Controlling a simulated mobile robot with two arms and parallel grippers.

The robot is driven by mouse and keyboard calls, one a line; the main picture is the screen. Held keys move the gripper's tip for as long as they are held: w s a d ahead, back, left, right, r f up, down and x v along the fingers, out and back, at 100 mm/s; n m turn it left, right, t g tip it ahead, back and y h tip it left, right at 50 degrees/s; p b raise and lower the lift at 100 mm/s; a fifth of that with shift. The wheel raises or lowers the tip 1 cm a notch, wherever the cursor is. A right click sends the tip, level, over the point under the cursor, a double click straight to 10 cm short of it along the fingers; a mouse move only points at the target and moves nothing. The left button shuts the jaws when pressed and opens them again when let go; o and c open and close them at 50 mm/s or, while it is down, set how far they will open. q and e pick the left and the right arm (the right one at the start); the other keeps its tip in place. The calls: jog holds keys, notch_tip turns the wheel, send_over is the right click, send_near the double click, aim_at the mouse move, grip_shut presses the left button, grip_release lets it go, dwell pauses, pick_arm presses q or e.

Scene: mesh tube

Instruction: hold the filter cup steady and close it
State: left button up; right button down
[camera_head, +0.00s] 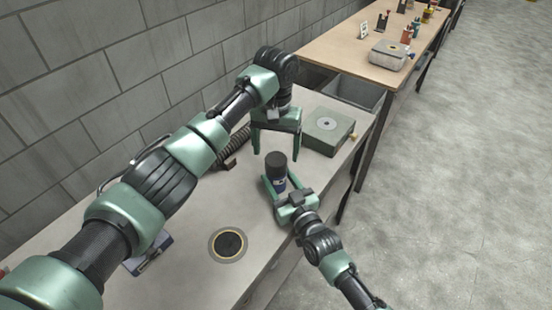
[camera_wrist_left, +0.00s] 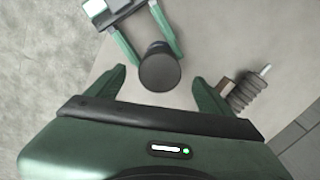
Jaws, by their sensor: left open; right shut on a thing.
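The filter cup (camera_head: 279,180) is a small blue cylinder with a black lid (camera_head: 276,158) on top. It stands upright on the grey table. My right gripper (camera_head: 277,184) is shut around the cup's body from the front. My left gripper (camera_head: 276,146) is open, pointing down above and slightly behind the cup, with nothing between its fingers. In the left wrist view the round dark lid (camera_wrist_left: 160,70) lies just beyond and between the open left fingertips (camera_wrist_left: 160,82). The right gripper's fingers show beside the cup there, and the lid hides the cup's body.
A green box with a round disc (camera_head: 328,131) stands right of the cup. A ribbed dark hose (camera_head: 234,148) lies behind, near the wall. A round black plate (camera_head: 228,244) is set at the front. A blue-grey item (camera_head: 148,254) is partly behind my left arm. A wooden table (camera_head: 345,45) stands beyond.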

pick_arm(q)
notch_tip(320, 180, up, 7)
dwell(0.3)
jog(key=shift+r, duration=0.1)
pick_arm(e)
jog(key=shift+c, duration=2.4)
grip_release()
pick_arm(q)
jog(key=shift+f, duration=0.3)
pick_arm(e)
jog(key=v, duration=0.7)
jog(key=shift+s+d, duration=0.25)
jog(key=shift+s, duration=0.1)
